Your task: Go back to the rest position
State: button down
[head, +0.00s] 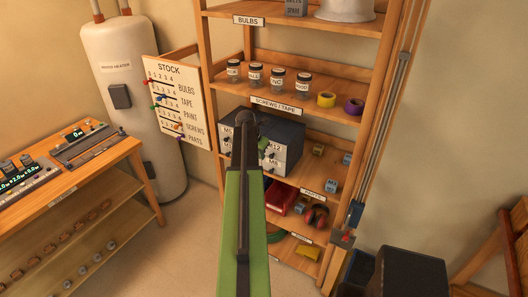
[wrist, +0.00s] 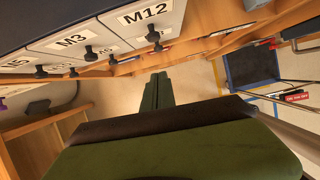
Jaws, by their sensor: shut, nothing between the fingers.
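My gripper (wrist: 158,88) is shut and empty; its two green fingers lie together in the middle of the wrist view. In the head view my arm reaches forward to the shelf unit (head: 385,60), and a green part of my gripper (head: 262,145) shows in front of the drawer cabinet (head: 290,132). The arm hides the middle of the cabinet. In the wrist view the cabinet's drawer fronts (wrist: 110,38), labelled M3 and M12, with dark knobs, are close above and left of the fingers. I cannot tell whether anything touches.
Several jars (head: 254,76) and two tape rolls (head: 326,99) stand on the shelf above. A stock board (head: 172,105) and water heater (head: 125,65) are left, beside a workbench (head: 65,180). Floor (head: 190,235) shows left of my arm.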

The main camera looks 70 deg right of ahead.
jog(key=p+v, duration=0.2)
jog(key=v, duration=0.2)
jog(key=shift+a+r, duration=0.15)
